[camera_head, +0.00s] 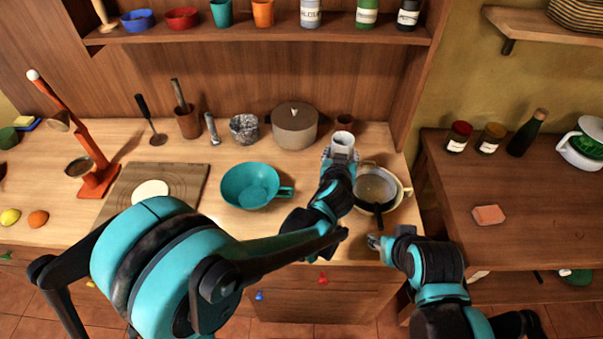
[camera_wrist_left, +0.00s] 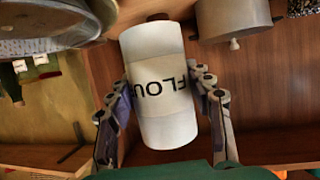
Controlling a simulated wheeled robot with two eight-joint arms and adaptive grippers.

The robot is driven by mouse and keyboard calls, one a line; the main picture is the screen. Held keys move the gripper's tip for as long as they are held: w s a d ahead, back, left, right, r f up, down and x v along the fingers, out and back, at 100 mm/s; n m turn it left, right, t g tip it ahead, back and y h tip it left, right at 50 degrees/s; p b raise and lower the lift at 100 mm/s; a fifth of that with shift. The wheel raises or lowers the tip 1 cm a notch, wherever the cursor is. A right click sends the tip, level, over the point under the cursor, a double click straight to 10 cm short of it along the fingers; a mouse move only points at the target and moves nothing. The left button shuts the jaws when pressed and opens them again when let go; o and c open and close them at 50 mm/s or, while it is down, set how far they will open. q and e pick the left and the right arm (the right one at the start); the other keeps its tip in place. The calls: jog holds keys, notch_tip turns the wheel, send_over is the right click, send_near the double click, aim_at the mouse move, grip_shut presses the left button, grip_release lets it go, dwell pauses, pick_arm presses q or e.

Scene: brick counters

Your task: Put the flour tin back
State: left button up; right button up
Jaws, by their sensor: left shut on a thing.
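The flour tin (camera_head: 343,145) is a white cylinder held above the counter near the back right, below the wall shelf. My left gripper (camera_head: 340,158) is shut on it. In the left wrist view the tin (camera_wrist_left: 158,85), with "FLOU" readable on its label, sits between the two fingers (camera_wrist_left: 163,115); it looks slightly tilted there. The wooden wall shelf (camera_head: 250,36) runs above and carries containers. My right gripper (camera_head: 376,242) is low near the counter's front edge, away from the tin; its finger opening is too small to make out.

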pick_arm(q)
jog(key=a+f+b, duration=0.1)
jog(key=a+f, duration=0.1)
jog(key=a, duration=0.1)
jog(key=w+a+f+b, duration=0.1)
jog(key=a, duration=0.2)
jog(key=w+a+f, duration=0.1)
jog(key=a+f, duration=0.1)
jog(key=shift+a+f+b, duration=0.3)
jog(key=shift+a+b, duration=0.1)
jog(key=shift+f+b, duration=1)
jog(key=shift+f, duration=0.9)
jog(key=shift+f, duration=0.15)
jog(key=o, duration=1.4)
jog(key=shift+o, duration=0.2)
